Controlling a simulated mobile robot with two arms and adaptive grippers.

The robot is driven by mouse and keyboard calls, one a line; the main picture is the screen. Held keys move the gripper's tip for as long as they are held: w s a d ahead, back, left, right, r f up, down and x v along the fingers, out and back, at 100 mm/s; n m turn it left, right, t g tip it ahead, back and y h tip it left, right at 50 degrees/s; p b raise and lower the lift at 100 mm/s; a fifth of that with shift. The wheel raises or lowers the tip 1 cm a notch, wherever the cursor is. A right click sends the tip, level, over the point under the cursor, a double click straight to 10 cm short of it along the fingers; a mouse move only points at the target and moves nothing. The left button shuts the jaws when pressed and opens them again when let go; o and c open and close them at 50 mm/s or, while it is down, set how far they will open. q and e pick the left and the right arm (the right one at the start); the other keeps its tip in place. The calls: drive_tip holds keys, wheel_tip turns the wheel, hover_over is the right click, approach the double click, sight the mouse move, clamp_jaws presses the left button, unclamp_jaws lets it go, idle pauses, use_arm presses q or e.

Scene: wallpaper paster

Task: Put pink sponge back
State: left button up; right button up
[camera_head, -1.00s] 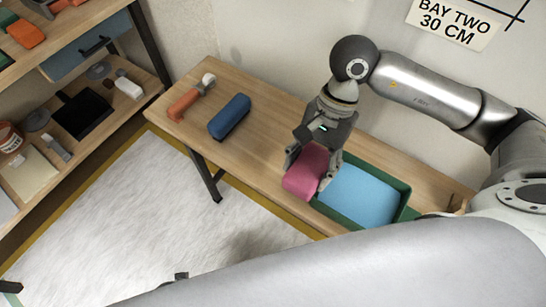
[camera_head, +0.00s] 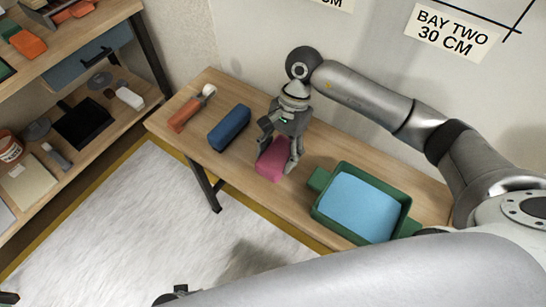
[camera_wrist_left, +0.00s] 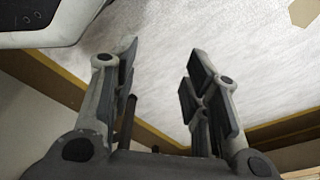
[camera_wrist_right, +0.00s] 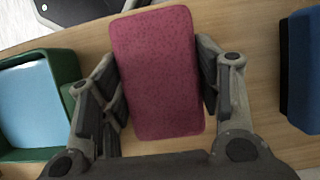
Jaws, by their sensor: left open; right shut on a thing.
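The pink sponge (camera_head: 272,162) is between the fingers of my right gripper (camera_head: 279,153), at the wooden bench, between the blue block and the green tray. In the right wrist view the sponge (camera_wrist_right: 156,75) spans the gap, with a finger against each long side. I cannot tell whether its underside touches the bench top. My left gripper (camera_wrist_left: 160,85) is open and empty over the pale floor in the left wrist view.
The green tray (camera_head: 319,178) holds blue liquid or a blue sheet, right of the sponge. The blue block (camera_head: 229,127) and an orange-handled tool (camera_head: 187,112) lie to the left on the bench (camera_head: 240,92). A shelf unit (camera_head: 112,125) stands at far left.

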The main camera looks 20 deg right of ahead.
sight(273, 158)
drive_tip(key=shift+w+a+f, duration=0.2)
drive_tip(key=shift+w+f, duration=0.55)
drive_tip(key=shift+f, duration=0.15)
drive_tip(key=f, duration=0.3)
drive_tip(key=shift+w+a+f+b, duration=0.1)
drive_tip(key=shift+w+b, duration=0.25)
drive_tip(key=shift+w, duration=0.05)
use_arm(q)
drive_tip(key=w+r, duration=0.1)
drive_tip(key=r, duration=0.1)
drive_tip(key=shift+w+d+r, duration=0.1)
drive_tip(key=shift+w+r, duration=0.25)
drive_tip(key=shift+w, duration=0.05)
use_arm(e)
drive_tip(key=shift+f, duration=0.25)
drive_tip(key=shift+f, duration=0.1)
drive_tip(key=o, duration=1.1)
drive_tip(key=shift+c, duration=0.2)
use_arm(q)
drive_tip(key=shift+w+r, duration=0.35)
drive_tip(key=shift+r, duration=0.15)
drive_tip(key=shift+s, duration=0.1)
